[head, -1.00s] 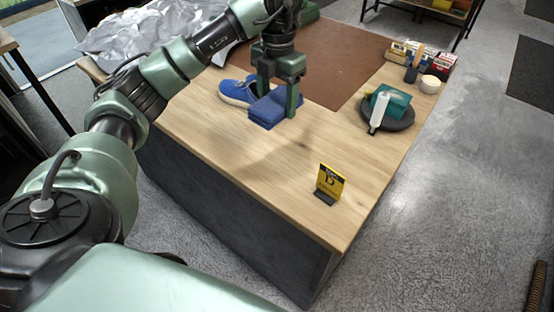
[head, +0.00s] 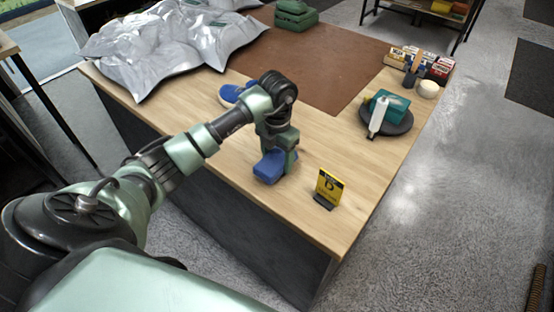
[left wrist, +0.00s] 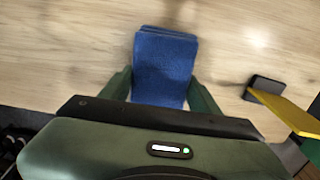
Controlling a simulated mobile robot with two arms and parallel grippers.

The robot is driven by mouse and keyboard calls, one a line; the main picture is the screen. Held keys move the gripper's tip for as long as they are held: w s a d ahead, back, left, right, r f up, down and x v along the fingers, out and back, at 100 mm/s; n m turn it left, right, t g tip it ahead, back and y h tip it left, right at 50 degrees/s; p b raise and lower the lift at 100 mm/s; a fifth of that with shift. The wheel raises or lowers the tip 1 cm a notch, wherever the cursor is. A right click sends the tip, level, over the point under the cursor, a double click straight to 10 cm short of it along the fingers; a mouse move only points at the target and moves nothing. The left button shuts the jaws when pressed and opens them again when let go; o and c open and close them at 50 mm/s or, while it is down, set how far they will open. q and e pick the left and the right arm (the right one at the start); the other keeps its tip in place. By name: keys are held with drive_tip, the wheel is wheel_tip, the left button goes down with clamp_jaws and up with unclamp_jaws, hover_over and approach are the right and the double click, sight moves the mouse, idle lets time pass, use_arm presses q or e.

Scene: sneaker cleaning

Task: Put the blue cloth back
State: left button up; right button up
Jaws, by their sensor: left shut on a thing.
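The blue cloth (head: 268,169) is a folded pad near the front edge of the wooden table, left of the yellow sign. My left gripper (head: 279,160) is shut on it, coming down from above. In the left wrist view, the cloth (left wrist: 163,68) sits between the two green fingers of my left gripper (left wrist: 160,90), with its far part sticking out over the wood. I cannot tell whether it touches the table. My right gripper is not in view.
A yellow sign (head: 328,188) stands just right of the cloth. A blue sneaker (head: 232,94) is partly hidden behind my arm. A dark round tray (head: 394,123) holds a teal box (head: 391,106) and a white tube (head: 378,116). Crumpled silver sheeting (head: 165,50) lies back left. The table's front right is clear.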

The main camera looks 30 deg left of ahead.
use_arm(q)
drive_tip(key=shift+f, duration=0.8)
drive_tip(key=shift+f, duration=0.2)
drive_tip(key=o, duration=1.2)
drive_tip(key=shift+r, duration=0.1)
